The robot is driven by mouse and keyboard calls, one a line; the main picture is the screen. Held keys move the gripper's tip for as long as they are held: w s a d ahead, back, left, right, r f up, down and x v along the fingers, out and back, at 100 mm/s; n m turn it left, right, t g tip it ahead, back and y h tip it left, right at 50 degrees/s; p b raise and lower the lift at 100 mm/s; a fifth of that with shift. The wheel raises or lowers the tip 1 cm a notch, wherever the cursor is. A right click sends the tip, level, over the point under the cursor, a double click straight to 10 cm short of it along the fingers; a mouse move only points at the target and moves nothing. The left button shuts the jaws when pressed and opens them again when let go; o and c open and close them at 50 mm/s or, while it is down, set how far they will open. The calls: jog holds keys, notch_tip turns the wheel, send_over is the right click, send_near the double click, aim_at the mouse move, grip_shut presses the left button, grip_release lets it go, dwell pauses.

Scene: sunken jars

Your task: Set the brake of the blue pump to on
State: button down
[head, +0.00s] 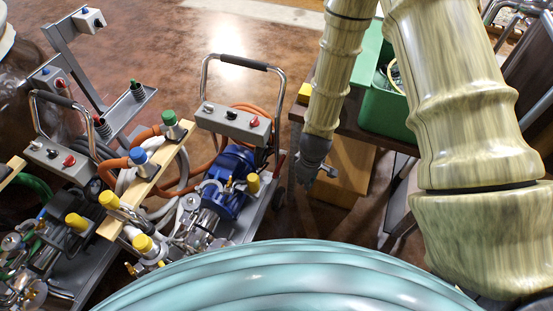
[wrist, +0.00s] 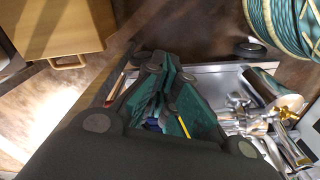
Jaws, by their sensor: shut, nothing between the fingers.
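The blue pump (head: 229,180) sits on a grey wheeled cart (head: 250,215) with a black-gripped push handle, in the middle of the head view. A grey control box (head: 233,123) with a red knob (head: 254,121) is mounted by the handle. A small red part (head: 280,160) shows low at the cart's right side; I cannot tell whether it is the brake, nor its setting. My gripper (head: 325,171) is right of the cart, apart from the pump in the head view. In the wrist view its green-padded fingers (wrist: 165,75) are shut and empty, hiding most of the blue pump behind them.
A second cart with a similar control box (head: 55,158) stands at the left. A wooden board (head: 150,190) with capped fittings lies between the carts. A brown cabinet (head: 348,168) and a green bin (head: 385,112) are at the right. Floor behind the carts is clear.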

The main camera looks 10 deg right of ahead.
jog(key=w+a+n+y+b, duration=0.1)
jog(key=w+a+n+b, duration=0.15)
jog(key=w+b, duration=0.4)
jog(key=n+t+y+b, duration=0.1)
jog(key=n+y+b, duration=0.1)
jog(key=b, duration=0.7)
send_over(277, 169)
notch_tip(277, 169, down, 5)
jog(key=shift+r, duration=0.15)
